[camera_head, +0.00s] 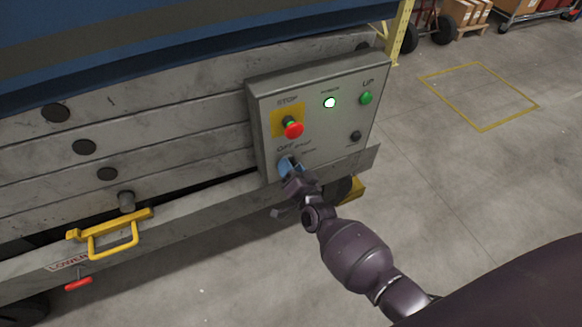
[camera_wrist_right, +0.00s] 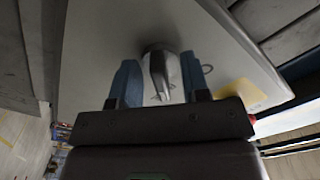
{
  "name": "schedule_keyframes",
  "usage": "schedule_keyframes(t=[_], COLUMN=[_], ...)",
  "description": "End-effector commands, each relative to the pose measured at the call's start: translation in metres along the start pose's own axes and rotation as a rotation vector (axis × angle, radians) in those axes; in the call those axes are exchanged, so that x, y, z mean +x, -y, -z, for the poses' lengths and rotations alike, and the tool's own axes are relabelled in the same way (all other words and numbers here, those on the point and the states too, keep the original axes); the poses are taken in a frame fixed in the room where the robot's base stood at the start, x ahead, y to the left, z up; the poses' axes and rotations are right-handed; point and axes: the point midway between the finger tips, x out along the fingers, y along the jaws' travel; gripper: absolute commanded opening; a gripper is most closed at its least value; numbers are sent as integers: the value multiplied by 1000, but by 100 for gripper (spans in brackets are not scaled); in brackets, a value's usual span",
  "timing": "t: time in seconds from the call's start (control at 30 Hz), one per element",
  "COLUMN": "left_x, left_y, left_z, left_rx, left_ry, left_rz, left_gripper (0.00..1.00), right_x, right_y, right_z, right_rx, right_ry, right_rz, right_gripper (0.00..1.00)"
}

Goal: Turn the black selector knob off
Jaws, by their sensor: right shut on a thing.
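The grey control panel (camera_head: 325,115) is on the side of the machine. Its selector knob (camera_wrist_right: 160,72) is at the lower left of the panel, below the "OFF" label, and my gripper hides it in the head view. In the right wrist view the knob looks dark grey with a raised grip and sits between my two blue fingertips. My right gripper (camera_head: 288,166) is shut on the knob, its fingers one on each side. The knob's exact pointing is hard to read. My left gripper is not in view.
A red stop button (camera_head: 293,129) on a yellow plate is just above the gripper. A lit white-green lamp (camera_head: 330,102), a green button (camera_head: 366,97) and a small black button (camera_head: 355,136) are on the same panel. A yellow handle (camera_head: 112,240) is at lower left.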

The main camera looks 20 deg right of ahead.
Motion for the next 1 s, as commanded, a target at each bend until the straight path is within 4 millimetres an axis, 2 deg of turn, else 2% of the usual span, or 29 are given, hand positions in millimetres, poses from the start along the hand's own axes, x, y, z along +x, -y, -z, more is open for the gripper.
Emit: schedule_keyframes(t=[0.33,0.53,0.77,1.0], left_x=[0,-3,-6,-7], left_y=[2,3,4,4], left_z=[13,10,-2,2], left_rx=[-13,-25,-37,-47], left_ry=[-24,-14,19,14], left_rz=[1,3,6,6], left_gripper=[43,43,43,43], right_x=[1,1,1,1], right_y=[2,2,1,0], right_z=[3,3,2,2], right_rx=[-175,-347,-536,-686], right_ry=[-3,-4,-2,-2], right_rz=[1,1,1,1], right_gripper=[19,19,19,19])
